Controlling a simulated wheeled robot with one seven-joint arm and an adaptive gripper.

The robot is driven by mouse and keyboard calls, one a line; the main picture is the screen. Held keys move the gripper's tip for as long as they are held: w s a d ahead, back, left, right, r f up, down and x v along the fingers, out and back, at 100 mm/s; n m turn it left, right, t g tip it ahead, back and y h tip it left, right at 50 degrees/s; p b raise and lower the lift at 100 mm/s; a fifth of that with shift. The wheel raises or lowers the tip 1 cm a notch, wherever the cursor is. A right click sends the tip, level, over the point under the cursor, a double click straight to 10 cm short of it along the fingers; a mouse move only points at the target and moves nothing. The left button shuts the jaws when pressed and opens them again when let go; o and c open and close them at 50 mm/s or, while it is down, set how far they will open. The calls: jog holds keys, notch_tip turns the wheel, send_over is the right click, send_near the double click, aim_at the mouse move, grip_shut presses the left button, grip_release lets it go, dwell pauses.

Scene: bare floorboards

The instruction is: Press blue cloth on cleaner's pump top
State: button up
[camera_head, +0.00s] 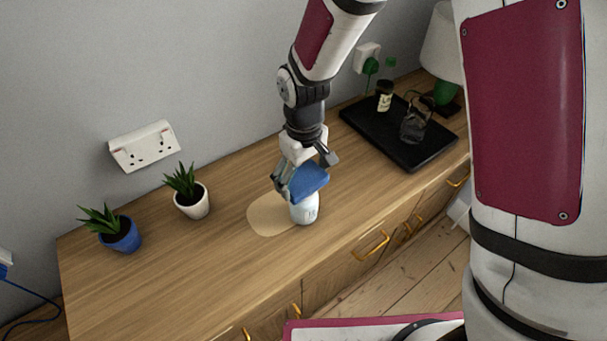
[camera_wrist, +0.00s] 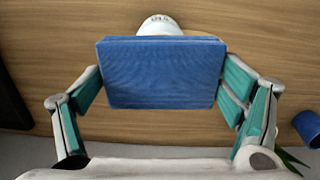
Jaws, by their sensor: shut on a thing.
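A blue cloth (camera_wrist: 160,75), folded into a block, is held between the two fingers of my gripper (camera_wrist: 162,90). In the head view the cloth (camera_head: 309,181) is over the top of the white cleaner bottle (camera_head: 305,211), which stands on the wooden cabinet. My gripper (camera_head: 300,177) is shut on the cloth and points down. The cloth hides the pump top, so I cannot tell whether they touch. In the wrist view only a white rounded part of the cleaner (camera_wrist: 160,26) shows beyond the cloth's far edge.
A pale round patch (camera_head: 268,215) lies on the cabinet top (camera_head: 200,270) left of the cleaner. Two potted plants, one in a white pot (camera_head: 193,204) and one in a blue pot (camera_head: 122,237), stand further left.

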aim_at(304, 177)
jog(key=shift+f, duration=0.55)
dwell(1.2)
jog(key=shift+r+p, duration=1.45)
jog(key=shift+r, duration=2.1)
